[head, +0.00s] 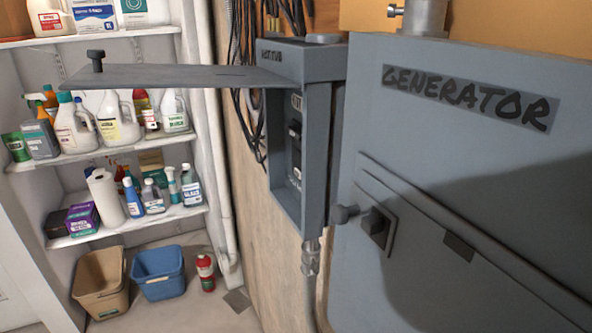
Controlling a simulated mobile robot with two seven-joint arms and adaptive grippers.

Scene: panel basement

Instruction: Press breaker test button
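A small grey breaker box (315,150) hangs on the wall in the middle of the head view, seen at a steep angle. Its lid (178,76) is raised and sticks out to the left, with a dark knob on its far end. Inside the box a dark breaker switch (295,136) shows, with a small label above it. A small light spot lies below the switch; I cannot tell for certain which part is the test button. Neither of my grippers is in view.
A large grey cabinet labelled GENERATOR (470,97) fills the right side, with a protruding latch handle (376,227). Shelves of cleaning bottles (130,150) stand at the left. A tan bin (100,285), a blue bin (158,273) and a red bottle (205,272) are on the floor.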

